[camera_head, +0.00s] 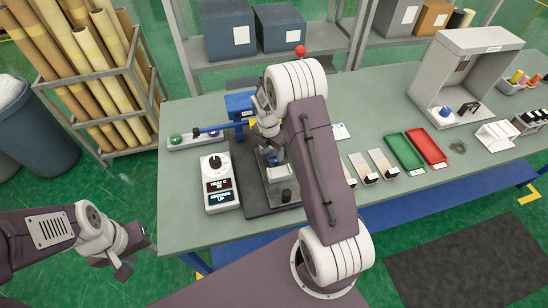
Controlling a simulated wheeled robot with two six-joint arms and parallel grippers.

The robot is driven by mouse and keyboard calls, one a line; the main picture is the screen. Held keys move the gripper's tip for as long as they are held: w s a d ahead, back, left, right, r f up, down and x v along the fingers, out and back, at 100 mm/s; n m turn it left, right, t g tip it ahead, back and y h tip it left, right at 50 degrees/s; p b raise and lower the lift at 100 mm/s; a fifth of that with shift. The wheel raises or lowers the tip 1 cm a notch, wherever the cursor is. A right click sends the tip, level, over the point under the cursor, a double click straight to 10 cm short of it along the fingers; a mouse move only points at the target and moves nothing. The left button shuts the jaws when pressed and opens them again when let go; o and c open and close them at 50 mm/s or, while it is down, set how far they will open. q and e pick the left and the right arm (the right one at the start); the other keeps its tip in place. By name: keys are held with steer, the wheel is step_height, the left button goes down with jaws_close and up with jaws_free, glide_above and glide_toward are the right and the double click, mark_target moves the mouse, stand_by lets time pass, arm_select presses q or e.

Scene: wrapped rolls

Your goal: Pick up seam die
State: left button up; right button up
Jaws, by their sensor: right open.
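My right arm reaches over the table to a small press-like machine with a dark base plate (258,208). My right gripper (270,153) is open above this plate, beside the machine's blue part (240,103). A small dark block with a grey top (283,173) sits on the plate just below the gripper. I cannot tell for sure if it is the seam die, and my arm hides part of this area. My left gripper (122,268) hangs off the table's left front side, away from the machine, and its jaws are too unclear to read.
A white control box with a black knob (216,170) stands left of the plate. A green tray (400,151) and a red tray (427,147) lie to the right. A grey hood (462,75) stands behind them. A rack of long rolls (95,60) is at the left.

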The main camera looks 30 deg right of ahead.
mark_target(275, 157)
steer(key=f, duration=0.2)
steer(key=shift+s+d+f, duration=0.2)
steer(key=shift+s+f, duration=0.1)
steer(key=shift+s, duration=0.1)
steer(key=shift+f+p, duration=0.3)
steer(key=shift+f, duration=0.1)
steer(key=shift+w+d+f, duration=0.1)
steer(key=shift+w+f, duration=0.1)
steer(key=shift+w, duration=0.15)
steer(key=shift+s, duration=0.1)
jaws_close()
arm_select(q)
steer(key=shift+s+r, duration=0.35)
steer(key=shift+r, duration=0.2)
arm_select(e)
steer(key=shift+r, duration=0.1)
